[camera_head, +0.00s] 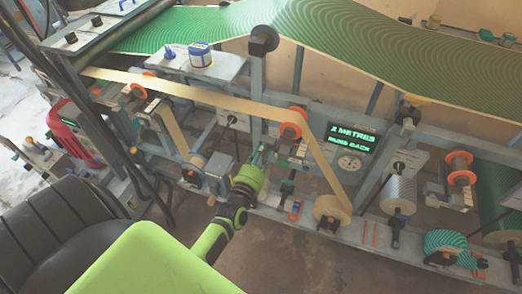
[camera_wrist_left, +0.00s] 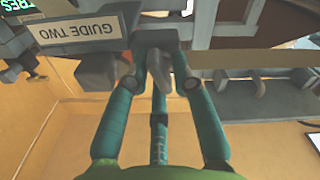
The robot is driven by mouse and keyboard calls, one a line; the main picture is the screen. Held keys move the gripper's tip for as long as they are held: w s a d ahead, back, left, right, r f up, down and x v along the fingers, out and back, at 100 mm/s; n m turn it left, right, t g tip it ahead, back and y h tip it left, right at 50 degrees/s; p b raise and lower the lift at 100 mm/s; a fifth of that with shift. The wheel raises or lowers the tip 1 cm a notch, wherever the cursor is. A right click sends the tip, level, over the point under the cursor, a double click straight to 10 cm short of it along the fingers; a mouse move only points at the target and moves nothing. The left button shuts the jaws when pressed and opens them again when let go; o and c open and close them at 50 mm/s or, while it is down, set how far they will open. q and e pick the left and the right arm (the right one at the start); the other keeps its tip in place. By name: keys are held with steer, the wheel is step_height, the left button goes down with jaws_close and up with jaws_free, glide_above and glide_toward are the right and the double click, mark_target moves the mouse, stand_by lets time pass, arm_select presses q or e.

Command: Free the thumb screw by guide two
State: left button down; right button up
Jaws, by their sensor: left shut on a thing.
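My left gripper (camera_head: 260,157) reaches in from the lower left to the machine's front rail in the head view. In the left wrist view my left gripper (camera_wrist_left: 160,72) has its teal fingers closed around a small grey thumb screw (camera_wrist_left: 159,78), just below a dark grey block (camera_wrist_left: 154,38). A white label reading GUIDE TWO (camera_wrist_left: 82,32) sits close by on the left. In the head view the fingers and arm hide the screw. My right gripper is not in view.
An orange-flanged roller (camera_head: 293,124) with a tan strip over it is just right of the gripper. A display (camera_head: 351,146) reads 2 METRES. A tan roll (camera_head: 332,211) and a grey roll (camera_head: 399,194) stand further right. A dark seat (camera_head: 65,232) is at lower left.

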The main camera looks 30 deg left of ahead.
arm_select(q)
steer(key=shift+s+d+f+n, duration=0.1)
steer(key=shift+f+n, duration=0.05)
steer(key=shift+n, duration=1.25)
steer(key=shift+f+n, duration=0.15)
steer(key=shift+n, duration=1.25)
stand_by(2.5)
stand_by(1.1)
steer(key=c, duration=1.2)
jaws_free()
steer(key=shift+r, duration=0.15)
steer(key=v, duration=1.2)
